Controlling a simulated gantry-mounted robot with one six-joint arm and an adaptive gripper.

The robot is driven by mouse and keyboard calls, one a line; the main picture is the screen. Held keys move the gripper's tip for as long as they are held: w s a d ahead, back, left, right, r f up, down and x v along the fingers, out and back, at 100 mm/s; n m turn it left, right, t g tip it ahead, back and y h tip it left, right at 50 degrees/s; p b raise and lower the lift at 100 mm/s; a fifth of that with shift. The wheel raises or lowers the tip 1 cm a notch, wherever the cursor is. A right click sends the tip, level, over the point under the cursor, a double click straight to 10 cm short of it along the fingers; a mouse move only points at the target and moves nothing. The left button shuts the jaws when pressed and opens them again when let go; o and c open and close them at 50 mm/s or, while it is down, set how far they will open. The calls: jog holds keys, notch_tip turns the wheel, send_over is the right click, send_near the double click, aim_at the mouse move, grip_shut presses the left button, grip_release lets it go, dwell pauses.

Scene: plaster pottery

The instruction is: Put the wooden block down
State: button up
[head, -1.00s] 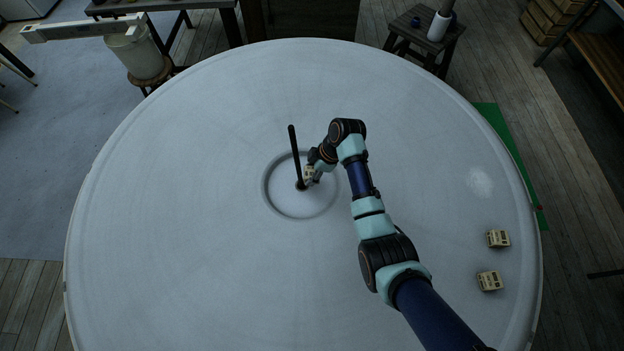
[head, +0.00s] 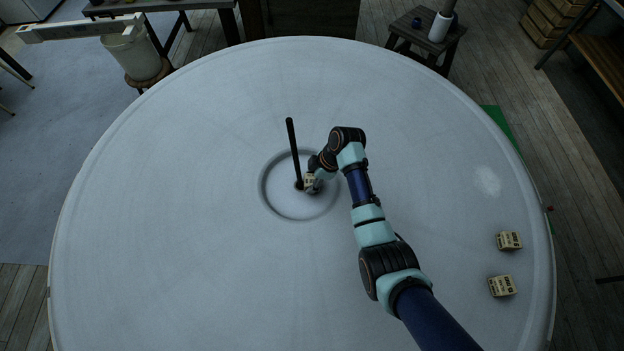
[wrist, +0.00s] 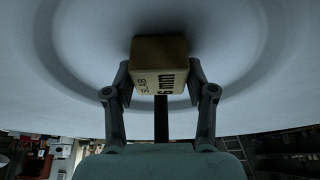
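The pale wooden block (head: 311,181) with dark printed lettering is held at my gripper, over the shallow round recess in the middle of the large white round table (head: 180,200). In the wrist view the block (wrist: 160,78) sits between the two fingers of my gripper (wrist: 160,82), which press on its left and right sides. A thin black rod (head: 293,145) rises from the recess, just left of the block in the head view. Whether the block's underside touches the surface cannot be told.
Two similar wooden blocks rest near the table's right edge, one upper (head: 509,241) and one lower (head: 502,286). The rest of the tabletop is clear. A stool (head: 428,42) and a white bucket (head: 133,55) stand beyond the far rim.

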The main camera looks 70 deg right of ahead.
jog(key=shift+o, duration=1.3)
jog(key=p+v, duration=0.1)
jog(key=v, duration=1.1)
jog(key=shift+r+p, duration=0.2)
jog(key=shift+p, duration=0.15)
